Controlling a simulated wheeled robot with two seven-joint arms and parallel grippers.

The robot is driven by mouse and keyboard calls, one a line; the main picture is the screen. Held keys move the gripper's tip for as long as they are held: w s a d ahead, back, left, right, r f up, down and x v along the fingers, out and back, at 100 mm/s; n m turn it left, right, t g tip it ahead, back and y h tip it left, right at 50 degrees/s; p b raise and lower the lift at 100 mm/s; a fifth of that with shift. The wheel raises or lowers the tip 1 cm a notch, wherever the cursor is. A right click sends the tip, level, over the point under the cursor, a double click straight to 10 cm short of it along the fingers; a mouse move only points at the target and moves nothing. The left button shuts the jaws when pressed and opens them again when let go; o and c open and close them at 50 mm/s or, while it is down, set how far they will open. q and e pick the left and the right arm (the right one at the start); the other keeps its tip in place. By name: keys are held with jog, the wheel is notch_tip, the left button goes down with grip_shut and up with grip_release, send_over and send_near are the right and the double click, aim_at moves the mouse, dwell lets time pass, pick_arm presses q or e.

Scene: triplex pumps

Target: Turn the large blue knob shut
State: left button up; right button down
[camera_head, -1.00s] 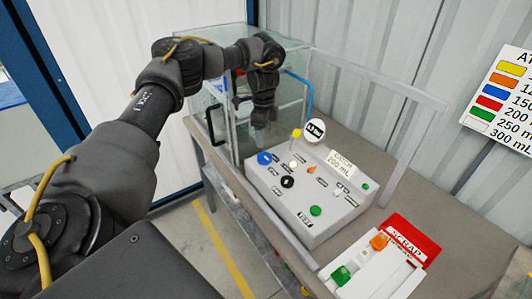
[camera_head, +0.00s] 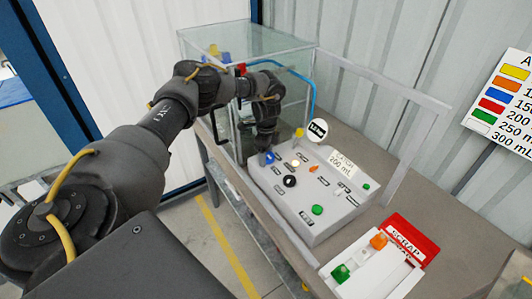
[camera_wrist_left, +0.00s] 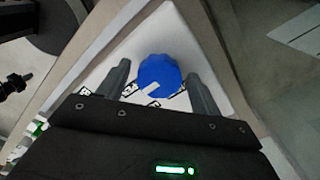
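The large blue knob (camera_head: 270,157) sits at the far left corner of the white control panel (camera_head: 330,222). In the left wrist view the blue knob (camera_wrist_left: 160,75) lies between the two dark fingers of my left gripper (camera_wrist_left: 157,73). The fingers are spread, with a gap on each side of the knob. In the head view my left gripper (camera_head: 265,148) points down at the knob and partly hides it. My right gripper is not in view.
The panel also carries a black knob (camera_head: 290,181), a green button (camera_head: 317,210) and a yellow knob (camera_head: 299,132). A glass tank (camera_head: 215,85) stands behind my left arm. A white tray with a red SCRAP sign (camera_head: 411,238) is at the front right.

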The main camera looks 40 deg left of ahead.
pick_arm(q)
jog(key=c, duration=0.8)
jog(key=n+p, duration=0.1)
jog(key=n, duration=0.1)
jog(key=n+p, duration=0.2)
jog(key=shift+s+d+r+n+p, duration=0.1)
jog(key=shift+r+n+p, duration=0.1)
jog(key=shift+n+p, duration=0.15)
jog(key=n+p, duration=0.3)
jog(key=n, duration=0.2)
jog(key=shift+n+p, duration=0.25)
jog(key=shift+p, duration=0.15)
jog(key=n, duration=0.2)
jog(key=shift+d+f+n+p, duration=0.1)
jog(key=shift+f+n+p, duration=0.05)
jog(key=shift+n+p, duration=0.25)
jog(key=n, duration=0.4)
jog(key=shift+d+n, duration=0.1)
jog(key=shift+n, duration=0.3)
